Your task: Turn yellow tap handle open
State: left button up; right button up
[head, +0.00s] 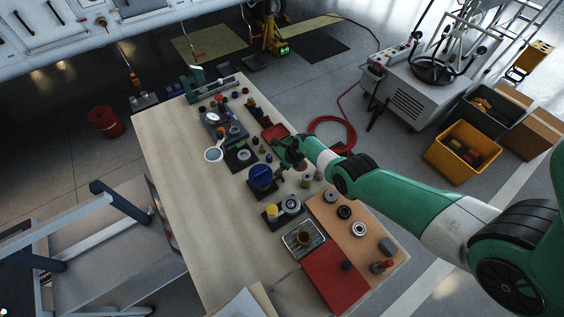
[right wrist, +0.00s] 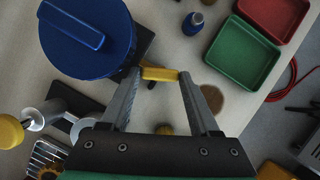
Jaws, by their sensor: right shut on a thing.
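The yellow tap handle (right wrist: 160,73) lies between the fingertips of my right gripper (right wrist: 158,78) in the right wrist view. The gripper is shut on it. The handle sits beside a round blue-topped container (right wrist: 80,40), at the edge of its dark base. In the head view the blue-topped container (head: 261,177) stands mid-table, and my right gripper (head: 283,163) is just to its upper right. The tap handle cannot be made out there. My left gripper is not in view.
A green tray (right wrist: 243,52) and a red tray (right wrist: 274,14) lie near the gripper. A small blue-capped bottle (right wrist: 193,23) stands beyond it. A yellow knob on a metal stem (right wrist: 12,130) is at the left. The wooden table (head: 190,160) is clear along its left side.

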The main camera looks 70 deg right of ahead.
jog(key=shift+r+m+p, duration=0.1)
jog(key=shift+m+p, duration=0.2)
jog(key=shift+m, duration=0.1)
jog(key=o, duration=1.4)
jog(key=shift+c, duration=0.2)
